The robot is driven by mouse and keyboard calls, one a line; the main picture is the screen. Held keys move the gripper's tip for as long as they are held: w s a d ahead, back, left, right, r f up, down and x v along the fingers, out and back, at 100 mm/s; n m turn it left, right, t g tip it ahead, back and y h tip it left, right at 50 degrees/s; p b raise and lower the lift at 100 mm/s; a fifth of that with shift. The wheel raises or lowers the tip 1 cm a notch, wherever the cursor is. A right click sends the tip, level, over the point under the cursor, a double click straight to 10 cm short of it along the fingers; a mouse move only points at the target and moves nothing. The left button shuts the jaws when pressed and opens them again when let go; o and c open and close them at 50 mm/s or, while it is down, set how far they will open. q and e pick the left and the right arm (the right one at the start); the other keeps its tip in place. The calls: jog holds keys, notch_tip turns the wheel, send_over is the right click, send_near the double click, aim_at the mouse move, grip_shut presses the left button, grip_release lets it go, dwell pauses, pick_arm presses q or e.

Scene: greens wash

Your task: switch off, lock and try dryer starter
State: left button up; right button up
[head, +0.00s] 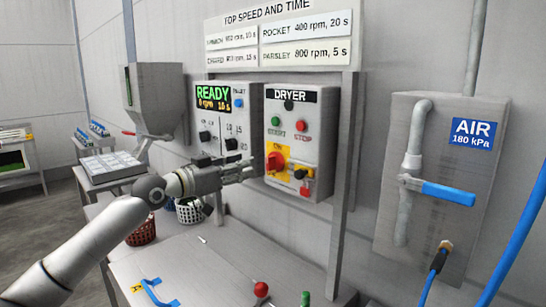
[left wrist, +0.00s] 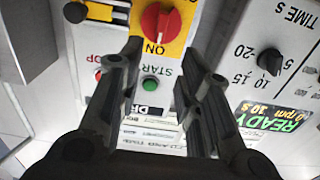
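The grey dryer starter box (head: 318,130) hangs on the panel under a black DRYER label. It has a green start button (head: 274,127), a red stop button (head: 300,126) and a red rotary switch (head: 275,162) on a yellow plate. The switch's ON marking shows in both views; the switch (left wrist: 157,22) is upside down in the left wrist view. My left gripper (head: 250,172) is open and empty, just left of the switch. In the left wrist view its fingers (left wrist: 160,62) straddle the green start button (left wrist: 151,84), with the switch beyond the tips. My right gripper is out of view.
A READY control box (head: 243,120) stands close left of the starter. The AIR panel (head: 435,130) with a blue valve handle (head: 447,192) is at right. The bench (head: 220,265) below holds a blue item (head: 158,292) and a red ball-shaped item (head: 261,289). Baskets stand further back.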

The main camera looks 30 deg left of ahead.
aim_at(267, 158)
pick_arm(q)
jog(key=p+x, duration=0.1)
jog(key=x, duration=0.2)
jog(key=p+x, duration=0.1)
jog(key=x, duration=0.2)
jog(key=shift+w+d+r+p, duration=0.2)
jog(key=shift+p, duration=0.2)
jog(key=shift+x, duration=0.95)
jog(key=shift+w+f+p, duration=0.1)
jog(key=shift+w+p, duration=0.25)
jog(key=shift+w+d, duration=0.1)
grip_shut()
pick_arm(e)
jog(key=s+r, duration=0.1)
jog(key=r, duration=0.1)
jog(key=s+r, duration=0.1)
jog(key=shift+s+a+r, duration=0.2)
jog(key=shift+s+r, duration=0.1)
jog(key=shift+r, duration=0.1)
